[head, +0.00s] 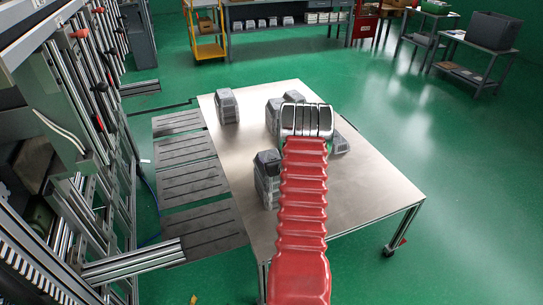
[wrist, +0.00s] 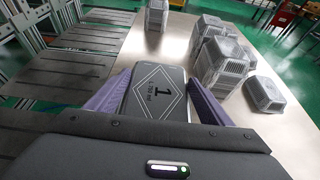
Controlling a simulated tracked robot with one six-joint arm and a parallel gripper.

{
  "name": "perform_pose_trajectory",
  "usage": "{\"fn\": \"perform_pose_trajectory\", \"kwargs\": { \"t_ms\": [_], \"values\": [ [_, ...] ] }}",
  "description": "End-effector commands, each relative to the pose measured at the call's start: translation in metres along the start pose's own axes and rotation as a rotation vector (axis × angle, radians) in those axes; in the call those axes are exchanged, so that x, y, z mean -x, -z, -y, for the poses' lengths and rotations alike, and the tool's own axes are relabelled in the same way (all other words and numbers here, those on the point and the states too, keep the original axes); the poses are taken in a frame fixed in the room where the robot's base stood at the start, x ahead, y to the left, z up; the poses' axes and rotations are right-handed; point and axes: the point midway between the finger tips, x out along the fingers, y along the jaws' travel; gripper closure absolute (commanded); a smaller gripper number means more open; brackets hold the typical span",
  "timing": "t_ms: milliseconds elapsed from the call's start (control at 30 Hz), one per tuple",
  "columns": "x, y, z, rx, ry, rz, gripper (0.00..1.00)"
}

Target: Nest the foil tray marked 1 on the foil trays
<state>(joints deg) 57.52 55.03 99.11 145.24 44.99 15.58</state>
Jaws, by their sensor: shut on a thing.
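In the wrist view my gripper (wrist: 159,88) has its two purple fingers closed on either side of the foil tray marked 1 (wrist: 155,97), a dark piece with a white diamond and a "1" facing the camera. Clustered foil trays (wrist: 222,60) stand ahead and to the right, in grey ribbed stacks. They also show in the head view (head: 272,115), partly behind my arm. In the head view the gripper is not clearly seen. A dark-topped ribbed stack (head: 267,185) stands left of my arm there; I cannot tell whether its top is the held tray.
A separate stack (head: 227,106) stands near the table's far left, also in the wrist view (wrist: 157,16). A low tray (wrist: 265,88) lies right of the cluster. The metal table (head: 375,190) is bare at the right. Dark slatted panels (head: 195,180) run along its left side.

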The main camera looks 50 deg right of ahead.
Motion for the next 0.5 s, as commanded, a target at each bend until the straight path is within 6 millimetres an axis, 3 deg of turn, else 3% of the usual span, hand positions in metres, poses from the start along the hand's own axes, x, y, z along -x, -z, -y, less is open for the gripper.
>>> {"fn": "perform_pose_trajectory", "kwargs": {
  "t_ms": [500],
  "values": [
    [-0.014, 0.035, 0.001, -0.002, 0.001, -0.001, 0.47]
  ]
}}
